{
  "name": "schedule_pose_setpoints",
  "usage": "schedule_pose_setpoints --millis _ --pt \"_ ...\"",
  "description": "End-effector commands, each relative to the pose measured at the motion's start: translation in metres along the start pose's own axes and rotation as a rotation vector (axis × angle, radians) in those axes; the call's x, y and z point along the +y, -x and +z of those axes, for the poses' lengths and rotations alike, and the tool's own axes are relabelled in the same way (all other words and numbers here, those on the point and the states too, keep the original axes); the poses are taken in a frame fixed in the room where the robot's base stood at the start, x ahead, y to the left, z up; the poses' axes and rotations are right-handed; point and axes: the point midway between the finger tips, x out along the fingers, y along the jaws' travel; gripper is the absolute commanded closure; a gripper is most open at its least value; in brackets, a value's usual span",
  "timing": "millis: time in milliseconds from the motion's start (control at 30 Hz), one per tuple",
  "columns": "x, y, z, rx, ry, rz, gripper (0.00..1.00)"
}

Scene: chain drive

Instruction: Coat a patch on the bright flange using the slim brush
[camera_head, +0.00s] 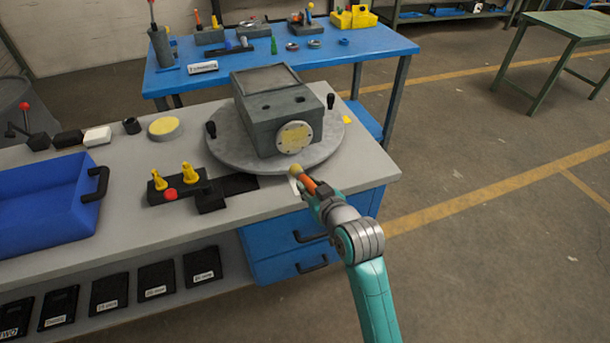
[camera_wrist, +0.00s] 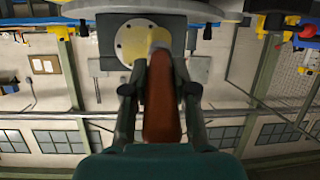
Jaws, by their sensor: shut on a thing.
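The bright flange (camera_head: 306,127) is a pale round disc with bolt holes on the front of a grey block housing (camera_head: 266,112). A yellowish area covers much of its face. In the wrist view the flange (camera_wrist: 121,50) is at the upper middle. My gripper (camera_head: 308,186) is shut on the slim brush, which has a brown-orange handle (camera_wrist: 162,110) and a pale yellowish tip (camera_head: 295,170). In the head view the tip is below the flange. In the wrist view it overlaps the flange's right side; I cannot tell whether it touches.
The housing sits on a round grey turntable (camera_head: 230,150) with black knobs. A black fixture with yellow clamps (camera_head: 188,177) and a blue tray (camera_head: 45,205) are to the left. A blue table (camera_head: 380,43) with tools stands behind.

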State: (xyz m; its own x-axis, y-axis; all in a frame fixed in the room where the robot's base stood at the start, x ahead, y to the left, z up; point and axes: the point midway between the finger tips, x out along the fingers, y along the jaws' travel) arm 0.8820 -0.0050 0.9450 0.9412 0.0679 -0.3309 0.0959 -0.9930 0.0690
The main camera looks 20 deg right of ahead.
Motion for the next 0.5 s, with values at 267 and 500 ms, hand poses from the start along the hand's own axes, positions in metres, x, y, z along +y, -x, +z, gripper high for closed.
schedule_pose_setpoints --millis 267,500 --pt "0.001 -0.02 -0.008 0.004 0.0 0.0 1.0" --pt "0.002 -0.043 -0.016 0.007 0.0 0.001 1.0"
